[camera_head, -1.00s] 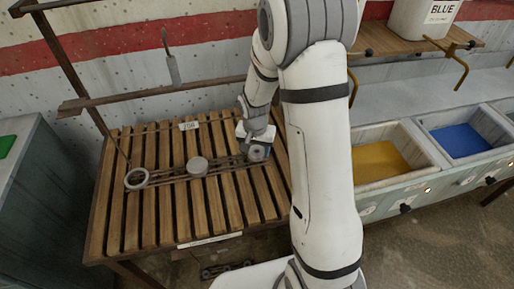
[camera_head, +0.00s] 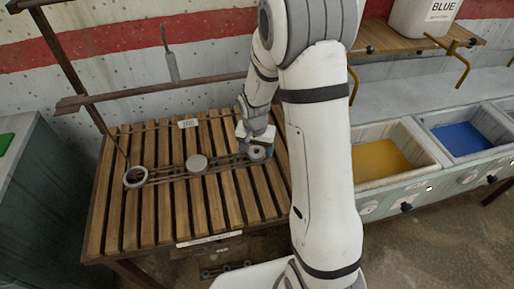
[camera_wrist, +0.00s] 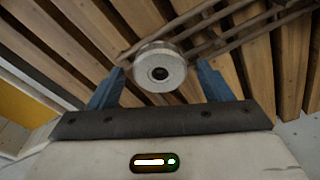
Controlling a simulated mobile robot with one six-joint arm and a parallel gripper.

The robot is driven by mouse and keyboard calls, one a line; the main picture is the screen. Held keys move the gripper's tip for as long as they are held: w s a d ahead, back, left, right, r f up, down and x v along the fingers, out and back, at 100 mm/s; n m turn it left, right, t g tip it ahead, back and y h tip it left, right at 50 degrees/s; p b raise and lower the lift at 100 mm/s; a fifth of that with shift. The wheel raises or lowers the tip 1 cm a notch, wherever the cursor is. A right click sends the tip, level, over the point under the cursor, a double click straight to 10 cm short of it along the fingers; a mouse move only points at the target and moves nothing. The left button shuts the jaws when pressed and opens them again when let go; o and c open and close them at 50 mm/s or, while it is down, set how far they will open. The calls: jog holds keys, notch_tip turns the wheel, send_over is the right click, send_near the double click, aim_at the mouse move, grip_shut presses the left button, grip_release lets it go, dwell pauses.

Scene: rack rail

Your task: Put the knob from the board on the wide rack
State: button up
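A round pale-grey metal piece with a dark centre hole, perhaps the knob (camera_head: 257,153), is at the right end of the rails on the slatted wooden bench. It also shows in the wrist view (camera_wrist: 160,68). My gripper (camera_wrist: 160,84) is open, its two blue fingers on either side of the piece's near edge, with a gap on each side. In the head view my gripper (camera_head: 256,143) is just behind the piece. A plain grey disc (camera_head: 197,164) sits mid-rail and an open ring (camera_head: 136,177) at the left end. I cannot tell which part is the wide rack.
The slatted bench (camera_head: 206,211) has bare slats in front of the rails. A small label (camera_head: 188,123) stands behind them. A thin bar (camera_head: 150,92) crosses above the bench's back. Yellow (camera_head: 380,160) and blue (camera_head: 460,140) bins stand to the right.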

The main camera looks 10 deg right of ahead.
jog(key=shift+o, duration=0.3)
jog(key=shift+s+a+r, duration=0.1)
jog(key=shift+s+r, duration=0.1)
jog(key=shift+r, duration=1.75)
jog(key=shift+s+a+r, duration=0.1)
jog(key=shift+s+r, duration=0.1)
jog(key=shift+r, duration=1.75)
jog(key=s+r+n, duration=0.2)
jog(key=s+r, duration=0.4)
jog(key=s, duration=0.4)
jog(key=s+r+n+t, duration=0.1)
jog(key=s+r+n, duration=0.2)
jog(key=s+r, duration=0.3)
jog(key=s, duration=0.4)
jog(key=shift+s+d+r+n+t+y, duration=0.2)
jog(key=shift+d+r+n+t+y, duration=0.1)
jog(key=shift+d, duration=0.1)
